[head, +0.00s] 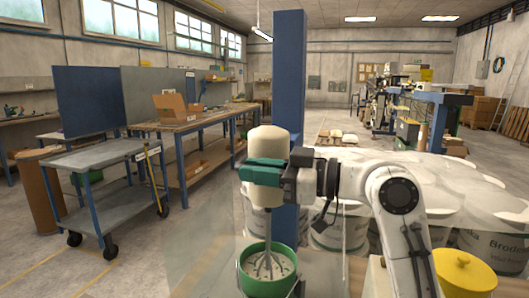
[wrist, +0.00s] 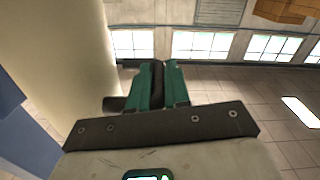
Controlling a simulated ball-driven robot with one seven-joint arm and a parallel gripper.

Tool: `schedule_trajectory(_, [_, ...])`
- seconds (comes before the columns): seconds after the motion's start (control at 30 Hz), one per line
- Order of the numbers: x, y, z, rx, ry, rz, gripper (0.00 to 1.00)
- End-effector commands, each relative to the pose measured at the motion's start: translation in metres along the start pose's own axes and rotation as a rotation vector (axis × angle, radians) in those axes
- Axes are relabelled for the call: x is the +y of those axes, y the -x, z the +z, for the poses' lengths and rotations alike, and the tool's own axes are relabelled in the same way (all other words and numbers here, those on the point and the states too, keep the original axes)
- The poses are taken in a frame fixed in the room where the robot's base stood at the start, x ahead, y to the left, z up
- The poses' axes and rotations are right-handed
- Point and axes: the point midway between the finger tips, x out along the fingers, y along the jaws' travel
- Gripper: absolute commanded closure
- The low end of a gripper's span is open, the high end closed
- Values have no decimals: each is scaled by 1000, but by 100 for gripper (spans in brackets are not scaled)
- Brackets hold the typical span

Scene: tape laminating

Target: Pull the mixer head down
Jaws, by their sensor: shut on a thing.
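The mixer head (head: 274,142) is a cream, rounded upright body in the head view. A wire whisk (head: 268,265) hangs beneath it, its lower end inside a green bowl (head: 285,288). My gripper (head: 262,173), with green fingers, comes from the right and lies across the front of the body. In the wrist view, the green fingers (wrist: 158,85) are close together on a dark handle (wrist: 114,104), which sticks out at their left. The cream body also fills the upper left of the wrist view (wrist: 65,65). The fingers hide most of the handle.
A blue pillar (head: 289,70) stands behind the mixer. White buckets (head: 343,235) and a yellow-lidded container (head: 465,268) stand at the right, near my arm. A grey cart (head: 95,155) and a workbench (head: 195,122) are at the left. Floor between cart and mixer is clear.

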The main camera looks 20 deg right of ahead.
Motion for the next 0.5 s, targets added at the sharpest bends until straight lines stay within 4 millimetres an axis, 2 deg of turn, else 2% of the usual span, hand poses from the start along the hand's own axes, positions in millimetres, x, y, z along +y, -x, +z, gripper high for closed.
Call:
schedule_trajectory(0.03, [-4, 0, 19, -3, -2, -2, 100])
schedule_trajectory(0.2, [-9, 0, 43, -4, 0, -2, 100])
schedule_trajectory(0.5, [-11, 0, 56, -5, 0, -2, 100])
